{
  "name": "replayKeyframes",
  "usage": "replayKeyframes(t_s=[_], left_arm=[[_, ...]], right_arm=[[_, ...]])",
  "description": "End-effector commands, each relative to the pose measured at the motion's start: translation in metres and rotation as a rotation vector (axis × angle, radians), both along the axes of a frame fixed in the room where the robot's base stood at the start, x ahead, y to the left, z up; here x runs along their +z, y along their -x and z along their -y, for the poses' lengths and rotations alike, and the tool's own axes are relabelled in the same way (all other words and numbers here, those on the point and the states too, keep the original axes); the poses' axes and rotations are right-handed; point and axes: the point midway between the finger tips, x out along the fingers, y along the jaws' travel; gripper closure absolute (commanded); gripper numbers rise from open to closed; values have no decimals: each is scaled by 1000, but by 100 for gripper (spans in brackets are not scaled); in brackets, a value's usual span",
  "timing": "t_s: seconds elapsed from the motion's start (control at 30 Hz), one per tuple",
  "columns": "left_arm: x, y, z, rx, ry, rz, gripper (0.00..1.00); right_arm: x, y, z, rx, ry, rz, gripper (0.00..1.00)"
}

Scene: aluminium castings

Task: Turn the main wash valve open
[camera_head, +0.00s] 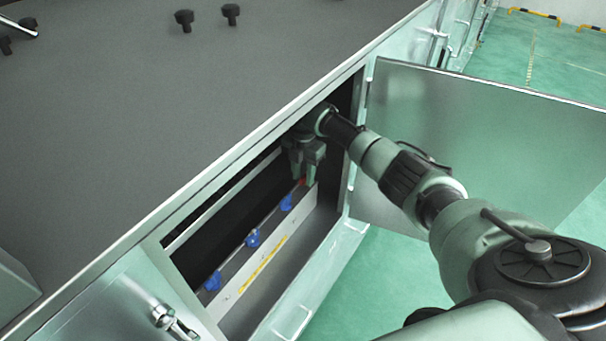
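A row of valves sits on a light panel inside an open cabinet (332,222). Three have blue handles: a near one (213,281), a middle one (252,238) and a far one (287,202). Beyond them, a small red part (303,183), seemingly another valve handle, shows at my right gripper's fingertips and is mostly hidden. My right gripper (304,178) reaches into the cabinet and points down at the red part. Its fingers stand apart, but I cannot tell if they touch the red part. No label marks the main wash valve legibly. My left gripper is not in view.
The cabinet door (480,130) stands open at the right, behind my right arm. A grey countertop (150,130) with black knobs (184,20) overhangs the opening. A yellow strip (263,264) lies along the valve panel. The green floor (375,285) is clear.

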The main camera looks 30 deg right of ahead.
Motion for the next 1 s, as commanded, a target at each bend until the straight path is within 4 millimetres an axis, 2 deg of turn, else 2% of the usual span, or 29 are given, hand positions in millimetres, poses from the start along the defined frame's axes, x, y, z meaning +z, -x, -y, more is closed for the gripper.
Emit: replayKeyframes(t_s=[0.17,0.4,0.53,0.7,1.0], left_arm=[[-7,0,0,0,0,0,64],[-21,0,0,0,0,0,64],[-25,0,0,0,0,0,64],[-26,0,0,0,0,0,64],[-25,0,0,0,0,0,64]], right_arm=[[13,-1,0,1,0,3,67],[54,-1,-1,2,1,6,67],[70,-1,-1,2,0,3,67],[78,0,-1,1,0,0,67],[78,0,-1,1,0,0,67]])
